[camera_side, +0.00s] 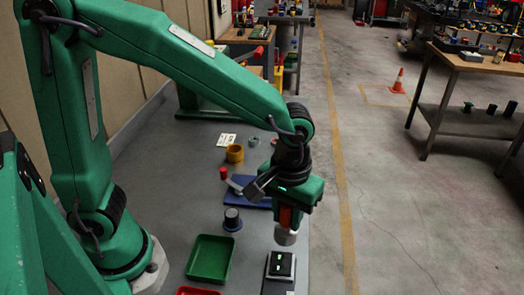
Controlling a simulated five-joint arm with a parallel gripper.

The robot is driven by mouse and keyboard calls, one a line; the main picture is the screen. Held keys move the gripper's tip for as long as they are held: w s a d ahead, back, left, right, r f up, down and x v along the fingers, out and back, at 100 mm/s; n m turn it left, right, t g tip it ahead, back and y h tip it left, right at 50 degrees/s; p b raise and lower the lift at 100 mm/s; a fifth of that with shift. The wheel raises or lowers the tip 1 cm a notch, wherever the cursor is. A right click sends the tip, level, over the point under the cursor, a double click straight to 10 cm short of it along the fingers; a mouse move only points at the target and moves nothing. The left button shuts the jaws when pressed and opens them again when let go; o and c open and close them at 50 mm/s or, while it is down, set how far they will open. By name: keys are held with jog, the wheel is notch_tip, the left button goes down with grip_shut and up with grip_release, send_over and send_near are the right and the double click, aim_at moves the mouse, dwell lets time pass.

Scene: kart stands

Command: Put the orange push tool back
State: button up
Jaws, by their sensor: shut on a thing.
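My gripper (292,212) is at the right side of the grey bench, pointing down. It is shut on the orange push tool (286,236). A small orange-red part of the tool shows between the jaws, and a silver-grey round end hangs below them. The tool looks roughly upright and above the bench. A small dark box with green lit marks (280,266) stands just below and in front of it. I cannot tell the exact gap between them. The upper part of the tool is hidden by the jaws.
A blue plate (258,192) with a red-knobbed lever (223,173) lies behind the gripper. A dark round knob (232,219), an open green tray (209,260) and a red tray (198,291) are left. A yellow cup (235,154) stands farther back. The bench's right edge is close.

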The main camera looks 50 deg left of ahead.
jog(key=shift+w+a+f, duration=1.1)
jog(key=shift+w+f, duration=0.15)
jog(key=shift+f, duration=0.4)
jog(key=shift+w+a+f, duration=1.1)
jog(key=shift+w+f, duration=0.1)
jog(key=shift+f, duration=0.5)
jog(key=shift+w+a+f, duration=1.1)
jog(key=shift+w+f, duration=0.15)
jog(key=shift+f, duration=0.4)
jog(key=shift+f, duration=0.15)
jog(key=o, duration=1)
notch_tip(320, 180, up, 12)
jog(key=shift+r, duration=0.2)
